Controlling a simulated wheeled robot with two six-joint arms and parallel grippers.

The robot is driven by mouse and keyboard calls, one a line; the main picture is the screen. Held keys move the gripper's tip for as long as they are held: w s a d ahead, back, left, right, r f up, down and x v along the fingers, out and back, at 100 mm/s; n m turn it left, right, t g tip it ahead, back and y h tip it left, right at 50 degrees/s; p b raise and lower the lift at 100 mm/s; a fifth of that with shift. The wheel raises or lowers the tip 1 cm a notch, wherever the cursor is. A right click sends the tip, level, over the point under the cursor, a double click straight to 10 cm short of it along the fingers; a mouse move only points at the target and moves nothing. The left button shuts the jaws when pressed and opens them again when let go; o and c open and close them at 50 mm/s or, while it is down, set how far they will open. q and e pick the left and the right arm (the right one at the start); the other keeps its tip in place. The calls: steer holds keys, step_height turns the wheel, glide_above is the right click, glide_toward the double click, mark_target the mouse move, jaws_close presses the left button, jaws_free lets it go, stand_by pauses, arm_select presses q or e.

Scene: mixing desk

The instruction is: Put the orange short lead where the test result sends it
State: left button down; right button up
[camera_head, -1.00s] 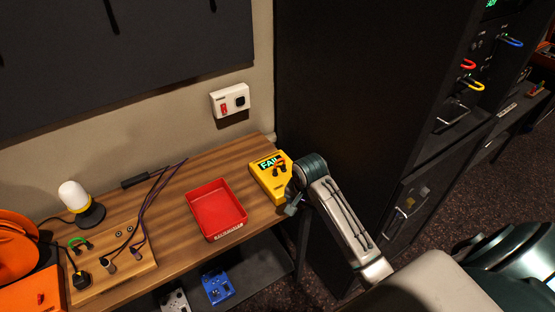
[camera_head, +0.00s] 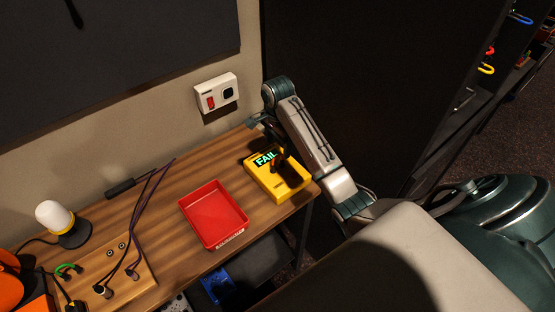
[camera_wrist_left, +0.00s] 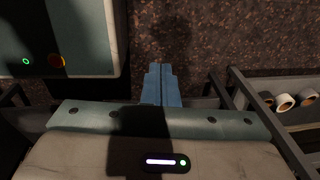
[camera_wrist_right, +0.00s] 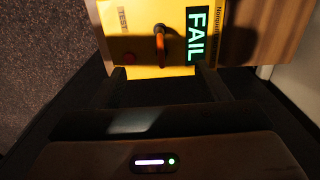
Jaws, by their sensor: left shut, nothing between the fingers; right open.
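The yellow tester (camera_head: 288,186) sits at the right end of the wooden desk, and its screen reads FAIL. The orange short lead (camera_wrist_right: 160,45) stands arched on the tester beside the screen in the right wrist view. My left gripper (camera_wrist_left: 161,86) is shut and empty over the dark floor.
A board (camera_head: 98,262) with a green lead and dark cables lies on the desk's left, near a white lamp (camera_head: 55,218). A wall box (camera_head: 216,93) with a red switch hangs behind. A blue item (camera_head: 217,285) is below. A dark cabinet stands right.

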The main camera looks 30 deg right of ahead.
mark_target(278, 155)
steer(key=shift+f, duration=0.45)
step_height(278, 155, down, 3)
steer(key=shift+w+f, duration=0.1)
arm_select(q)
steer(key=shift+w+f, duration=0.1)
steer(key=shift+w, duration=0.6)
arm_select(e)
steer(key=shift+f, duration=2.55)
steer(key=shift+c, duration=0.4)
jaws_close()
arm_select(q)
steer(key=shift+w, duration=0.1)
arm_select(e)
steer(key=shift+r, duration=0.15)
steer(key=shift+r, duration=2.85)
